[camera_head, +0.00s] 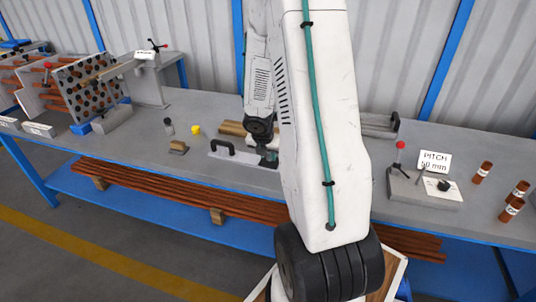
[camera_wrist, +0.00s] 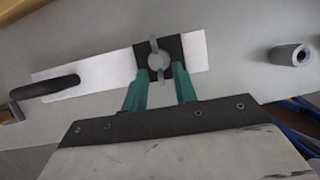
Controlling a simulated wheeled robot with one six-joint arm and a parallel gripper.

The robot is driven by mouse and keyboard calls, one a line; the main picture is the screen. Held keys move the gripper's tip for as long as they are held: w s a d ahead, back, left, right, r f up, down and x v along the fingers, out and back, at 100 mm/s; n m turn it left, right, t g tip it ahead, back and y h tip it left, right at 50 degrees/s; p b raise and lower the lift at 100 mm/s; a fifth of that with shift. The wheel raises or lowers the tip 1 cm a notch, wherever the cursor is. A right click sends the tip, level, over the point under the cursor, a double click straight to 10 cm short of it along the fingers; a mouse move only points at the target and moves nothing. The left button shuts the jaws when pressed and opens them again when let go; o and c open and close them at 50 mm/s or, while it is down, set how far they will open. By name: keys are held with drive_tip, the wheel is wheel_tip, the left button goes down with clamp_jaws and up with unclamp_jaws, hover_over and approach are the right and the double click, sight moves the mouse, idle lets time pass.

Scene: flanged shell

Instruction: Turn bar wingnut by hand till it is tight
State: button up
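The bar wingnut (camera_wrist: 158,61) has a round grey hub with a bar through it, pointing up and down in the wrist view. It sits on a black square block (camera_wrist: 174,48) on a pale plate (camera_wrist: 98,69) with a black handle (camera_wrist: 47,86). In the head view the handle (camera_head: 236,151) shows on the bench, but my arm mostly hides the wingnut. My gripper (camera_wrist: 161,74) has two teal fingers, apart, at the near side of the hub. The bar's near end lies between them. I cannot tell whether either finger touches it.
A rack (camera_head: 92,88) stands at left.

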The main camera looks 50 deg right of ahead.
clamp_jaws()
drive_tip(key=shift+s, duration=0.1)
